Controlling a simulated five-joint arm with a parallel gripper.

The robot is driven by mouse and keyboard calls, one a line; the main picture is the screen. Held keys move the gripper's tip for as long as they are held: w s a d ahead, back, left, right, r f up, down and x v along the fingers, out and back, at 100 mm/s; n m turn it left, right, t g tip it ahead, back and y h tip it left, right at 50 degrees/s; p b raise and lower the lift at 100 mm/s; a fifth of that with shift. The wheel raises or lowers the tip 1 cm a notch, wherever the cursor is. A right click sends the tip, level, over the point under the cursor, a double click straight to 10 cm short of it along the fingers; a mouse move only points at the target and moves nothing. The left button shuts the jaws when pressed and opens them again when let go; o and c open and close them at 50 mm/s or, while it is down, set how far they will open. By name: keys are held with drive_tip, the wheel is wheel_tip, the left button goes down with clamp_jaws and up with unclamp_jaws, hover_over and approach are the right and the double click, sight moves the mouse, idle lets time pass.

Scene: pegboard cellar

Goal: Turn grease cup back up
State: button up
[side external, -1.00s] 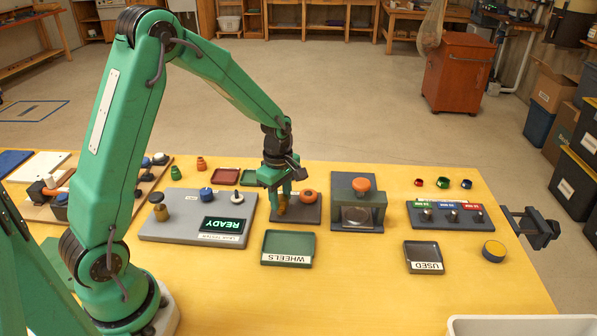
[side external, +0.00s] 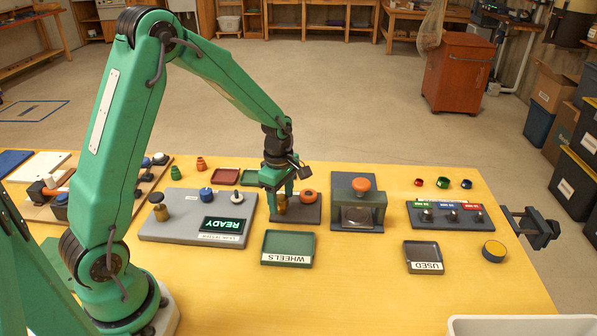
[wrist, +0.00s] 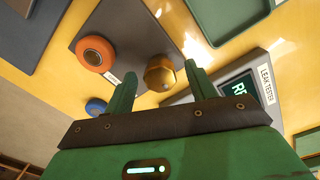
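The brass grease cup (side external: 280,206) stands on a dark plate (side external: 306,213), left of an orange ring-shaped wheel (side external: 308,196). The wrist view shows the cup (wrist: 160,73) as a faceted brass cap, with the orange wheel (wrist: 96,53) to its left. My gripper (side external: 281,196) points down over the cup, one finger on either side. In the wrist view gaps show between the cup and both fingers, so my gripper is open around it. The fingers partly hide the cup in the side view.
The leak tester (side external: 190,228) with a READY display is close on the left. A press-like stand (side external: 372,218) with an orange knob is on the right. The green WHEELS tray (side external: 288,247) lies in front, the USED tray (side external: 423,256) further right.

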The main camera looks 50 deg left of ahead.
sight(281, 198)
drive_tip(key=shift+r, duration=0.15)
wheel_tip(281, 198, up, 7)
drive_tip(key=shift+r, duration=0.15)
drive_tip(key=shift+s+r, duration=0.1)
drive_tip(key=shift+r, duration=0.05)
idle(0.4)
drive_tip(key=shift+s+d+r+m, duration=0.15)
drive_tip(key=shift+r+m, duration=0.15)
drive_tip(key=shift+r, duration=0.05)
drive_tip(key=s+d+r+m+t, duration=0.2)
drive_tip(key=s+r+m, duration=0.4)
drive_tip(key=s+m, duration=0.3)
drive_tip(key=s+d+r+m+t, duration=0.3)
drive_tip(key=s+r+m, duration=0.3)
drive_tip(key=s+m, duration=0.4)
drive_tip(key=shift+d+r+m, duration=0.15)
drive_tip(key=shift+d+m, duration=0.7)
drive_tip(key=shift+m, duration=0.25)
